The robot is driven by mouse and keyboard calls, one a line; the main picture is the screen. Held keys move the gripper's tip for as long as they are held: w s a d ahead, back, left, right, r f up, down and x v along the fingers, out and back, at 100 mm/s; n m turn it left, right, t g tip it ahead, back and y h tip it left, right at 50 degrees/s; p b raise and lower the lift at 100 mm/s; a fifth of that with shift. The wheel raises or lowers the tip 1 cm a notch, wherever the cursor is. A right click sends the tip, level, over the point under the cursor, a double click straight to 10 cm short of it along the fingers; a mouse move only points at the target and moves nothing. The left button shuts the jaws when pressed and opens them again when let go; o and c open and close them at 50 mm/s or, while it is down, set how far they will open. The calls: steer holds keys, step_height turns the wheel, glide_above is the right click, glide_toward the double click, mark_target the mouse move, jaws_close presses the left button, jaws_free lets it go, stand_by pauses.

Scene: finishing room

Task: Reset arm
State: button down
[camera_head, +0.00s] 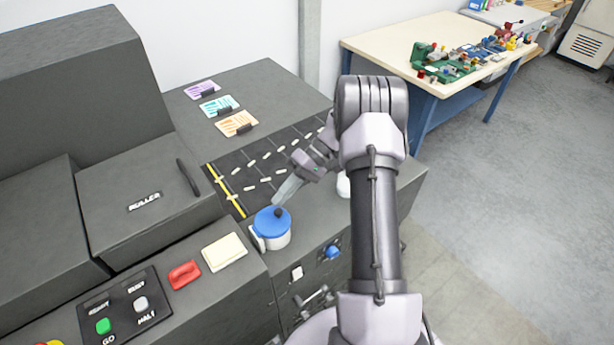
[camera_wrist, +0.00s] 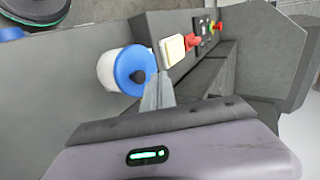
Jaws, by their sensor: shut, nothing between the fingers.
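My gripper (camera_head: 287,190) is shut and empty. In the head view it hangs over the dark machine top, its fingertips close above and behind a white pot with a blue lid (camera_head: 272,222). In the wrist view my gripper's fingers (camera_wrist: 157,95) point at the side of the same pot (camera_wrist: 115,72). I cannot tell whether the fingertips touch it. My arm reaches forward and bends down to the left, and its upper link hides part of the machine top's right side.
The grey machine (camera_head: 150,205) has a control panel (camera_head: 125,310), a red part (camera_head: 184,274) and a pale pad (camera_head: 224,252) at its front. Three coloured cards (camera_head: 219,106) lie at the back. A workbench (camera_head: 400,45) with small parts stands at the upper right. Open floor (camera_head: 500,200) lies right.

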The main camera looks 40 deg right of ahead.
steer(key=d+f+v, duration=0.1)
steer(key=v, duration=1)
steer(key=s+a+r+m+h+b, duration=0.1)
steer(key=s+a+r+h+b, duration=0.2)
steer(key=a+b, duration=0.45)
steer(key=s+a+r+m+h+b, duration=0.1)
steer(key=s+a+r+h+b, duration=0.3)
steer(key=a, duration=0.7)
steer(key=s+a+f+m+t+h+b, duration=0.1)
steer(key=s+a+f+t+b, duration=0.2)
steer(key=s, duration=0.4)
steer(key=s+a+f+m+t+b, duration=0.1)
steer(key=s+a+f+t+b, duration=0.1)
steer(key=s+a+f+b, duration=0.3)
steer(key=shift+s+a+f+m+t+h+b, duration=0.4)
steer(key=shift+s+f, duration=0.3)
steer(key=shift+s, duration=0.45)
